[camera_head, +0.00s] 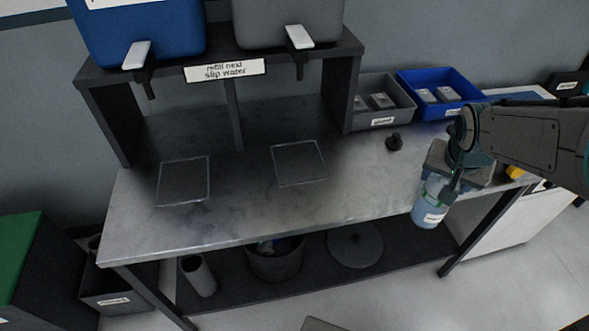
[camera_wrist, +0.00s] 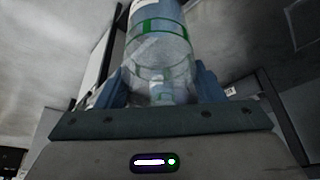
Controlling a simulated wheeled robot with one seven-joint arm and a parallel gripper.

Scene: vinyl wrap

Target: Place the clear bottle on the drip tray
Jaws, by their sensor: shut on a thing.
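A clear bottle (camera_head: 428,210) with a bluish tint, a green band and a white label is in my gripper (camera_head: 440,180), at the front right edge of the table. In the wrist view the bottle (camera_wrist: 162,60) stands between the two blue fingers (camera_wrist: 162,85), which are shut on it. Two thin square trays lie on the table: a left one (camera_head: 183,181) under the blue dispenser and a right one (camera_head: 299,163) under the grey dispenser. Both trays are empty. My gripper is well to the right of both trays. The frames do not show which is the drip tray.
A dark stand (camera_head: 235,110) holds a blue dispenser (camera_head: 180,35) and a grey dispenser (camera_head: 270,28) with spouts above the trays. The table's front (camera_head: 250,220) is clear.

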